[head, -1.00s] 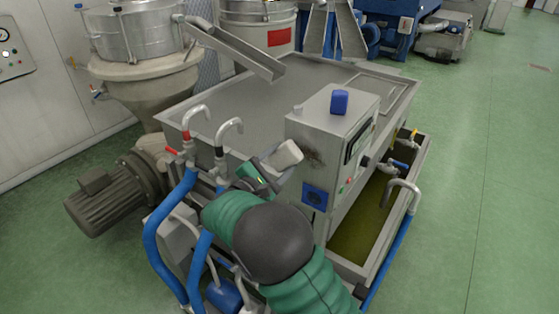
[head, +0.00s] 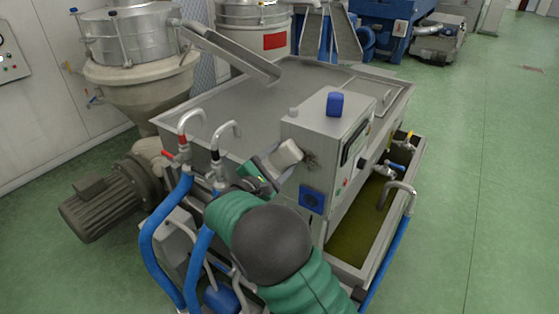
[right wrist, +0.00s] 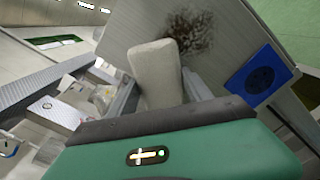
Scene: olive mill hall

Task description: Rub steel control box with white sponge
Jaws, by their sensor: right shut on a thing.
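The steel control box (head: 318,140) stands on the near right part of the steel tank. A dark smudge (head: 310,160) marks its near face; in the right wrist view the smudge (right wrist: 190,32) shows just beyond the sponge. My right gripper (head: 272,166) is shut on the white sponge (head: 288,153) and holds it close to the box face, beside the smudge. The sponge (right wrist: 155,72) also shows between the fingers in the right wrist view. I cannot tell whether it touches the face. My left gripper is not in view.
A blue block (head: 335,104) sits on top of the box, and a blue square plate (head: 311,199) is low on its near face. Pipes with blue hoses (head: 150,240) rise left of my right arm. A motor (head: 105,200) stands at the left. The green floor (head: 490,200) at right is clear.

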